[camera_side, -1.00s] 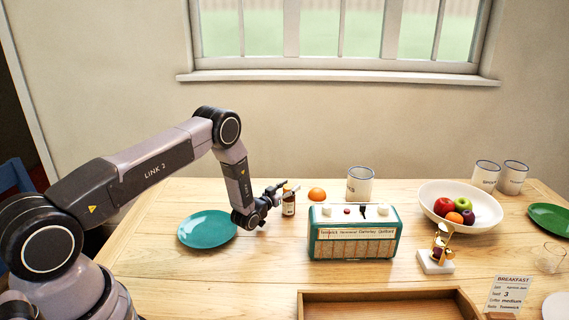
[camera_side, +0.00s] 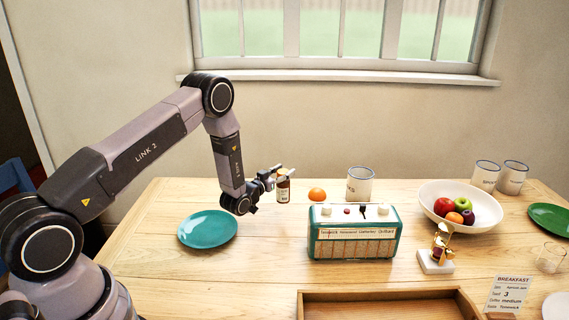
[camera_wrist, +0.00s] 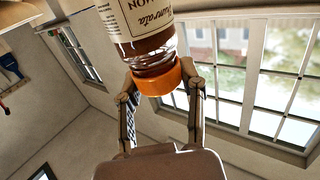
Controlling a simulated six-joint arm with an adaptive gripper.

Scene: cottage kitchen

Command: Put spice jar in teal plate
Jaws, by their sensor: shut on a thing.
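The spice jar (camera_side: 283,189) is a small brown bottle with a pale label, held upright just above the table. My gripper (camera_side: 275,179) is shut on it. In the wrist view the jar (camera_wrist: 143,45) fills the top middle, with an orange cap, and my gripper's two fingers (camera_wrist: 160,88) hold it at the cap. The teal plate (camera_side: 208,229) lies flat and empty on the table, left of the jar and below my forearm.
An orange (camera_side: 317,194) and a white canister (camera_side: 360,184) stand right of the jar. A teal radio (camera_side: 353,234) stands in front of them. A fruit bowl (camera_side: 473,212) is farther right. A wooden tray (camera_side: 386,297) lies at the front. The table around the teal plate is clear.

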